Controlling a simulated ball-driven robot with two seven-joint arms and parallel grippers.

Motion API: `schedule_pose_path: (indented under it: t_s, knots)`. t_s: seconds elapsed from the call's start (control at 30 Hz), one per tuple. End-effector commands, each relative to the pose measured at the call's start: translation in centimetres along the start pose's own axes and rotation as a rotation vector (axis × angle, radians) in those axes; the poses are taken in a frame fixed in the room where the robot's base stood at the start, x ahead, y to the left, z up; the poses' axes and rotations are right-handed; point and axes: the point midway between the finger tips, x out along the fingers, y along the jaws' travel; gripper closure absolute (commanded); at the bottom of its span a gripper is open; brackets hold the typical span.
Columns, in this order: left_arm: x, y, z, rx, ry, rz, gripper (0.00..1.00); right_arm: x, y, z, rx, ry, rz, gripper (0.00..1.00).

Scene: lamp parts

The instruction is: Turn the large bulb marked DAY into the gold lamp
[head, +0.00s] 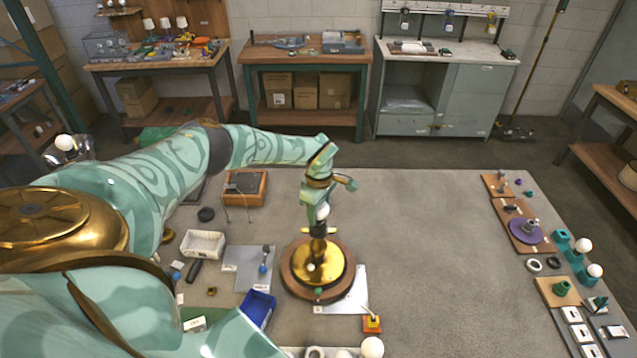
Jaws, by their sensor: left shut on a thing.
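My left gripper (321,205) is above the gold lamp, pointing down, and is shut on a white bulb (322,213). Only a small part of the bulb shows between the fingers. A DAY mark cannot be read. The gold lamp (321,274) stands upright on a round wooden base, with a dark neck under the bulb. The bulb is in line with the top of the neck. I cannot tell how far it sits in the socket. My right gripper is not in view.
A white bin (203,245), a blue bin (258,309) and a wooden tray (245,187) lie left of the lamp. A white ball-like bulb (372,347) is near the front edge. Boards with parts line the right edge. The table between is clear.

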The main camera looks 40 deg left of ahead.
Motion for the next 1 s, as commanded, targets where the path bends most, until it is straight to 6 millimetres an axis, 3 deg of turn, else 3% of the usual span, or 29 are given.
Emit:
schedule_pose_path:
  t_s: [0.2,0.57,0.83,0.87,0.9,0.93,1.0]
  knots:
    - [0.0,0.0,0.0,0.188,0.001,0.002,0.66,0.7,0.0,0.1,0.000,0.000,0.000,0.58]
    - [0.0,0.0,0.0,0.231,0.001,0.002,0.66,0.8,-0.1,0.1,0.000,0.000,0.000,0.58]
    - [0.2,0.0,-0.1,0.637,0.001,0.004,0.66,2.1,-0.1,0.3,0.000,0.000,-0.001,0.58]
    - [0.1,0.0,-0.1,0.645,0.001,0.003,0.44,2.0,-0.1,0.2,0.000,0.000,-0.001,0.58]
    - [0.0,0.0,-0.1,0.640,0.001,0.003,0.33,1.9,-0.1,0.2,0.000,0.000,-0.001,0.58]
    - [0.0,0.0,-0.1,0.639,0.001,0.003,0.25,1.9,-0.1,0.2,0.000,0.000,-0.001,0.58]
    - [0.0,0.0,-0.1,0.638,0.001,0.002,0.24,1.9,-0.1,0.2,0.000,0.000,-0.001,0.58]
